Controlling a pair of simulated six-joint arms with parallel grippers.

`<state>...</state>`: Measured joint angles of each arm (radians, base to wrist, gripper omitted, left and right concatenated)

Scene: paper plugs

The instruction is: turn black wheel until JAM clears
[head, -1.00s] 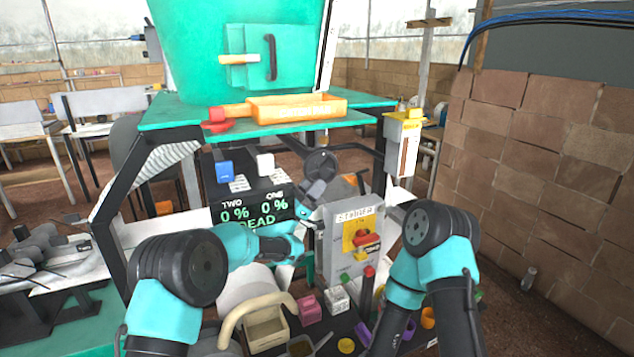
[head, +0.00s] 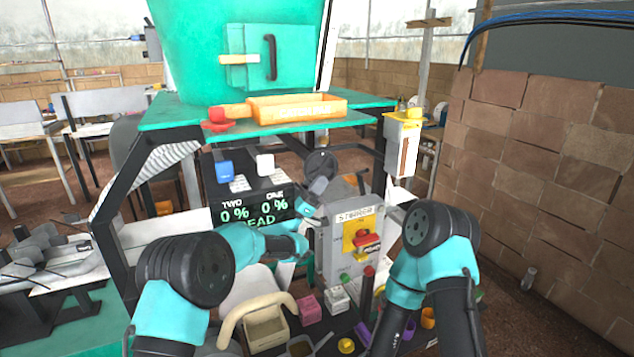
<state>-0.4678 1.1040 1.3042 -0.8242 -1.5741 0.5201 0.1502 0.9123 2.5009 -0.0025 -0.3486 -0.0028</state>
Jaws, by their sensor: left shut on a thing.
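The black wheel (head: 320,164) is mounted on the machine below the green table, just above the grey control box. My left arm reaches in from the left, and my left gripper (head: 317,187) is at the wheel's lower edge, shut on it. The fingertips are small and partly hidden there. A black display (head: 250,208) left of the wheel reads TWO 0 %, ONE 0 % and a word ending in EAD, partly covered by my left arm. I cannot read the word JAM on it. My right arm is at the right; its gripper does not show.
A beige basket (head: 266,328), a pink block (head: 308,310) and other small items crowd the bench below. An orange tray (head: 297,108) lies on the green table (head: 170,116) above.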

